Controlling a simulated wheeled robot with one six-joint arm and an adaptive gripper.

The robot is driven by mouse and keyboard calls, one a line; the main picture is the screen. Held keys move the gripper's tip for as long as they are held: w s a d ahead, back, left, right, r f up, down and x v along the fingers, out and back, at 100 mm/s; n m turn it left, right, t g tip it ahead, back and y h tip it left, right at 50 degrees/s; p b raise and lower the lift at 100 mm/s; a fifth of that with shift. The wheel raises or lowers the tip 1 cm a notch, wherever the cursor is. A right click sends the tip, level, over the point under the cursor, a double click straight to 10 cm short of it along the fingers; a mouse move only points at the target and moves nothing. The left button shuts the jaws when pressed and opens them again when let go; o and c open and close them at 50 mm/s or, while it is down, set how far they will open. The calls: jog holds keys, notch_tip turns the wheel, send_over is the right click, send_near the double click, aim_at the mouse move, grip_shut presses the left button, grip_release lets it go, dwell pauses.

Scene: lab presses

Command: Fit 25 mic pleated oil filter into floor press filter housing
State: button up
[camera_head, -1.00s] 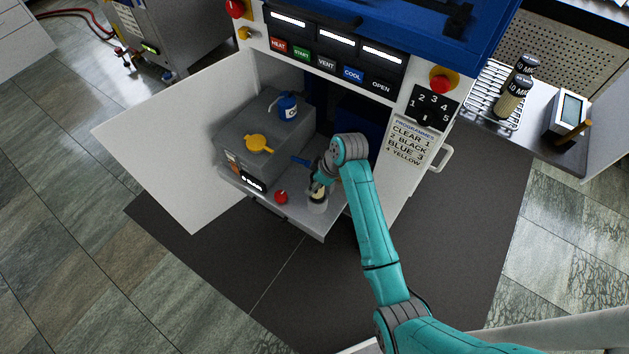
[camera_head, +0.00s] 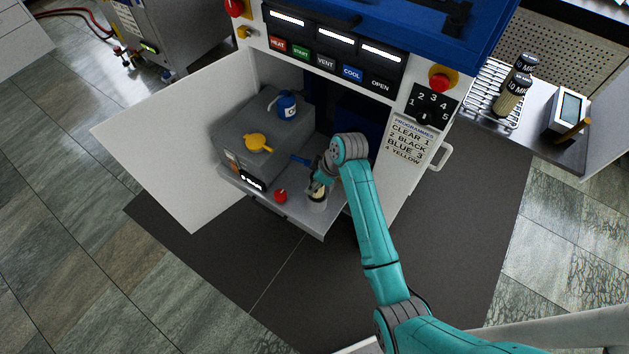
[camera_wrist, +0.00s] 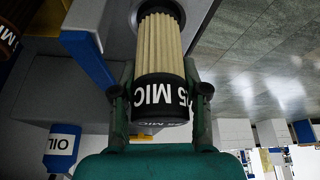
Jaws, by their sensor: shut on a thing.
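The pleated oil filter (camera_wrist: 160,55) has cream pleats and a black end band with white lettering reading "5 MIC", its first part cut off. My gripper (camera_wrist: 160,95) is shut on it at the black band. In the wrist view the filter's far end sits at the mouth of a pale round housing (camera_wrist: 201,12); how deep it sits I cannot tell. In the head view my gripper (camera_head: 318,186) is over the front right of the press's lower shelf. The filter (camera_head: 319,194) shows there above the pale housing cup (camera_head: 317,205), partly hidden by my gripper.
A grey tank (camera_head: 262,125) with a yellow cap (camera_head: 257,143) and a blue oil can (camera_head: 287,105) stands left. A red knob (camera_head: 280,196) is beside the housing. A blue-handled lever (camera_head: 300,160) lies close behind. Filters marked 10 MIC (camera_head: 510,98) stand on the right bench.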

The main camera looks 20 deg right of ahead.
jog(key=shift+f, duration=2.2)
dwell(0.6)
jog(key=o, duration=1.2)
jog(key=v, duration=1.2)
jog(key=shift+f, duration=0.1)
